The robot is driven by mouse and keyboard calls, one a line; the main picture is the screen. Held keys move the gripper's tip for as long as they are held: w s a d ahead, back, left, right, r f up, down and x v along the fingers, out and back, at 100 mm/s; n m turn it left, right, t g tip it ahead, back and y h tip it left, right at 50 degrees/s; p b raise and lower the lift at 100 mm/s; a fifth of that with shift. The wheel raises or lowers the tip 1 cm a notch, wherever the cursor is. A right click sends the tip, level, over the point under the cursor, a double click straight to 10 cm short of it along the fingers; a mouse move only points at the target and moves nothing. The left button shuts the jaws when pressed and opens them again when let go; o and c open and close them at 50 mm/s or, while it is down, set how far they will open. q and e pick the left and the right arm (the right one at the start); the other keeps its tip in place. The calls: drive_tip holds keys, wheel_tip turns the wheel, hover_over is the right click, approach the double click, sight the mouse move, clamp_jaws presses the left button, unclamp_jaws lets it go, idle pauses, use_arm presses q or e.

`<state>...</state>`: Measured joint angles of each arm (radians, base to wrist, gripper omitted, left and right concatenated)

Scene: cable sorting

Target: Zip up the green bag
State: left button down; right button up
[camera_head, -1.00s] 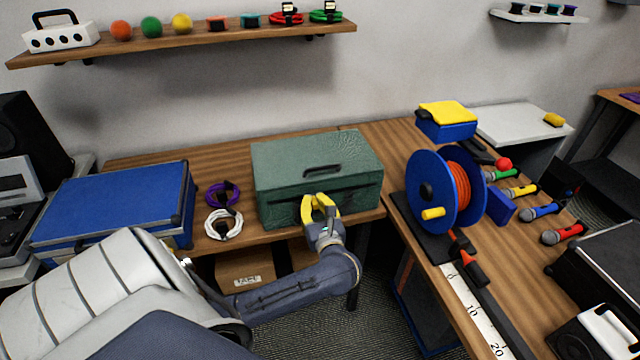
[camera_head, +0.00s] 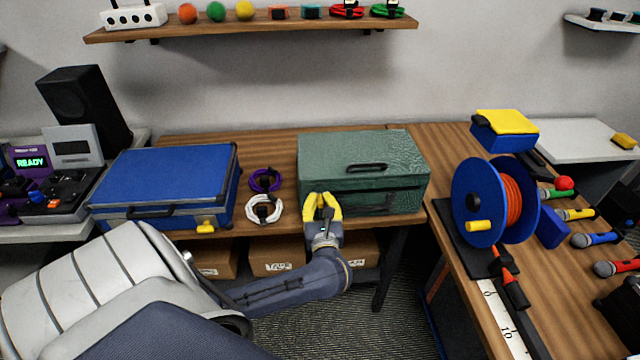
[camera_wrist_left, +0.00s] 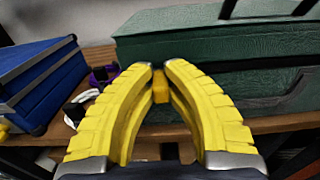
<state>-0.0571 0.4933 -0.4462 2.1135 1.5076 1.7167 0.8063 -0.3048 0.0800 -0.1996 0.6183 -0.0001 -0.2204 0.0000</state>
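The green bag (camera_head: 365,155) is a boxy green case with a dark handle on top. It stands at the front of the wooden table, and its front also fills the upper right of the left wrist view (camera_wrist_left: 225,55). My left gripper (camera_head: 323,198) is at the left part of the bag's front face. In the left wrist view its yellow fingers (camera_wrist_left: 160,72) close around a small orange-yellow zipper pull (camera_wrist_left: 161,88). The fingers hide part of the bag's lower left front. A dark seam shows on the front to their right. My right gripper is out of view.
A blue case (camera_head: 165,178) and purple (camera_head: 265,180) and white (camera_head: 263,210) cable coils lie left of the bag. A blue cable reel (camera_head: 482,203) stands on the right-hand table. A shelf (camera_head: 250,28) hangs above. Boxes (camera_head: 277,258) sit underneath.

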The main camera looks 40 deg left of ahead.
use_arm(q)
drive_tip(key=c, duration=1.4)
unclamp_jaws()
drive_tip(key=shift+s+a, duration=0.1)
drive_tip(key=shift+a, duration=0.15)
drive_tip(key=shift+o, duration=0.2)
drive_tip(key=shift+d, duration=0.15)
drive_tip(key=shift+s+d, duration=0.2)
drive_tip(key=v, duration=1.1)
drive_tip(key=shift+s, duration=0.15)
